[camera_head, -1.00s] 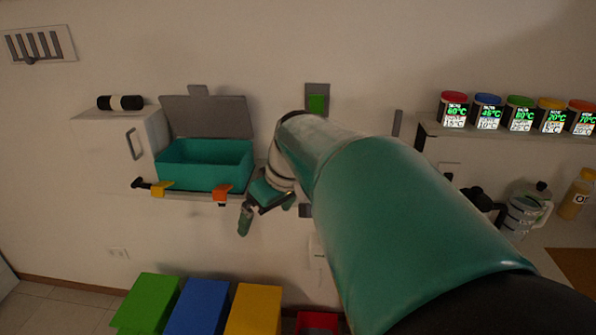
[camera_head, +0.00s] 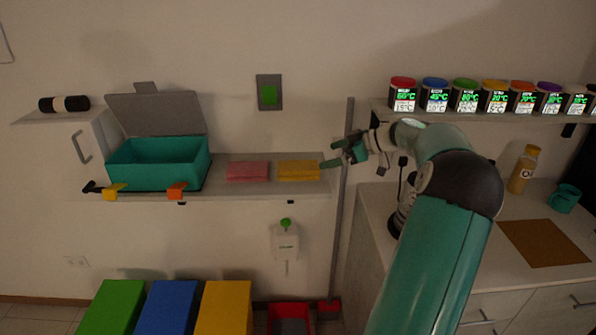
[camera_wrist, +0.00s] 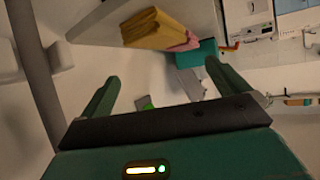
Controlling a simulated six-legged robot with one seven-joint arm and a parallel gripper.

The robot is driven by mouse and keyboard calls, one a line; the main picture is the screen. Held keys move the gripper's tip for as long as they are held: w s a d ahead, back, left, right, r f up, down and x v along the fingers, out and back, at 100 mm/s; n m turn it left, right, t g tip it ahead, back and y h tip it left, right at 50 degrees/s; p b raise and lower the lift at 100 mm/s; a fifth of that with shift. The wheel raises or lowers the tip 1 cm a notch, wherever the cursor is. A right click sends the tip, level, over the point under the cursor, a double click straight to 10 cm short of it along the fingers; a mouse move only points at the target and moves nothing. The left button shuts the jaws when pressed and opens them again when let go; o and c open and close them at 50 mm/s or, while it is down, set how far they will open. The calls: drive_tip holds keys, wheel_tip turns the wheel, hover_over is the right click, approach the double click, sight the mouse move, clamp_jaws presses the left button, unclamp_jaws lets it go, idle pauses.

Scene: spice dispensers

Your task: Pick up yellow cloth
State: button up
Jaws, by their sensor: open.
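The yellow cloth (camera_head: 298,170) lies folded on the wall shelf, close to the shelf's right end. A folded pink cloth (camera_head: 247,171) lies just left of it. My gripper (camera_head: 335,157) is open and empty, at the right end of the shelf, a little right of the yellow cloth and apart from it. In the wrist view the yellow cloth (camera_wrist: 153,29) shows beyond the fingers, near the top, with the pink cloth (camera_wrist: 190,43) partly behind it. The open fingers (camera_wrist: 158,80) have nothing between them.
A teal open box (camera_head: 158,163) stands on the shelf's left part. A grey upright pole (camera_head: 342,200) stands right of the shelf, close to my arm. Spice jars (camera_head: 465,95) line an upper right shelf. Coloured bins (camera_head: 167,308) stand below.

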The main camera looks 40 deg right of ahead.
sight(300, 166)
drive_tip(key=x, duration=1.1)
drive_tip(key=shift+f, duration=0.2)
drive_tip(key=shift+c, duration=0.4)
drive_tip(key=shift+a, duration=0.1)
drive_tip(key=c, duration=1)
